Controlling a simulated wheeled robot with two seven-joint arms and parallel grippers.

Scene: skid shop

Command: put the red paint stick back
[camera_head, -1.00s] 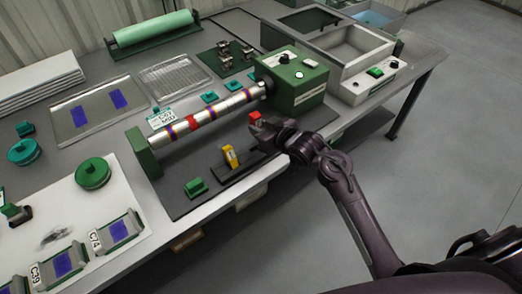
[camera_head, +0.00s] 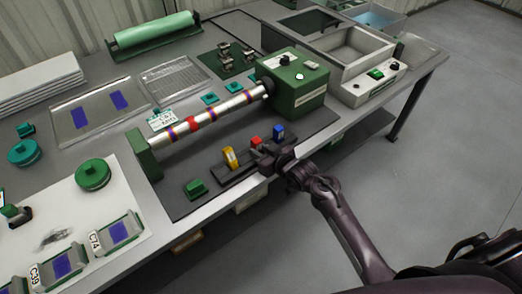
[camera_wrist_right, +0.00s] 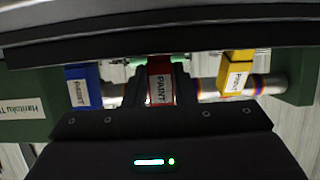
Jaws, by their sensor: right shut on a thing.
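The red paint stick (camera_head: 255,142) stands in the dark rack (camera_head: 226,174), between the yellow paint stick (camera_head: 230,157) and the blue paint stick (camera_head: 279,131). My right gripper (camera_head: 263,149) is at the rack from the front edge of the bench, shut on the red stick. In the right wrist view the red stick (camera_wrist_right: 160,80), labelled PAINT, is between the fingers. The blue stick (camera_wrist_right: 82,88) is left of it and the yellow stick (camera_wrist_right: 236,72) right. The red stick's lower end is hidden, so I cannot tell whether it is fully seated. My left gripper is not in view.
A striped shaft (camera_head: 215,113) on a green lathe-like machine (camera_head: 298,85) runs behind the rack. The bench's front edge is close under my right wrist; the floor to the right is clear.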

